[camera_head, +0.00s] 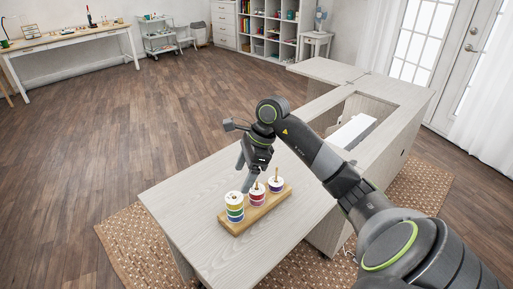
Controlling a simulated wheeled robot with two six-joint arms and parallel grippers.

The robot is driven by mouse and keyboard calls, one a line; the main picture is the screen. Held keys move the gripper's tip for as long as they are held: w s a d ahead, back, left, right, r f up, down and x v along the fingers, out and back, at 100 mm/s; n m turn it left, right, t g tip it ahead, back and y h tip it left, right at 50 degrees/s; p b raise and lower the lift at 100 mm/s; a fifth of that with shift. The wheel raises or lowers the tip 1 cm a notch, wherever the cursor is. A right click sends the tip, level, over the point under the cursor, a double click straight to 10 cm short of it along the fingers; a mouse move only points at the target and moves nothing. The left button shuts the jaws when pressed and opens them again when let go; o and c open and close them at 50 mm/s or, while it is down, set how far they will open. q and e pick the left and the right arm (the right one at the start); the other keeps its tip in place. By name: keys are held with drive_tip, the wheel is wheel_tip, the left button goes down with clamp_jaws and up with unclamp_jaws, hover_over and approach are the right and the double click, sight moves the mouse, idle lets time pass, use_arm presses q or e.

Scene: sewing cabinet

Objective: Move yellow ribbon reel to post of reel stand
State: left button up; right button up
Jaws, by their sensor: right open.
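The wooden reel stand (272,208) lies on the pale cabinet top, with posts in a row. The left post carries a stack of reels in several colours, and a yellow band, seemingly the yellow ribbon reel (234,205), shows near its top. A red-pink reel (257,196) sits on the middle post and a purple-blue reel (276,185) on the right post; the tips of these two posts show above them. My right gripper (244,179) is open, pointing down just above and behind the stand, apart from the left stack as far as I can tell. My left gripper is out of view.
The cabinet top (190,199) is clear left of the stand. An opening with a white part (351,130) lies behind my right arm. A patterned rug (124,240) is under the cabinet. A white table, trolley and shelves stand far back.

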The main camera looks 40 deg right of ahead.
drive_tip(key=b+v, duration=0.1)
drive_tip(key=v, duration=0.9)
drive_tip(key=shift+r, duration=0.15)
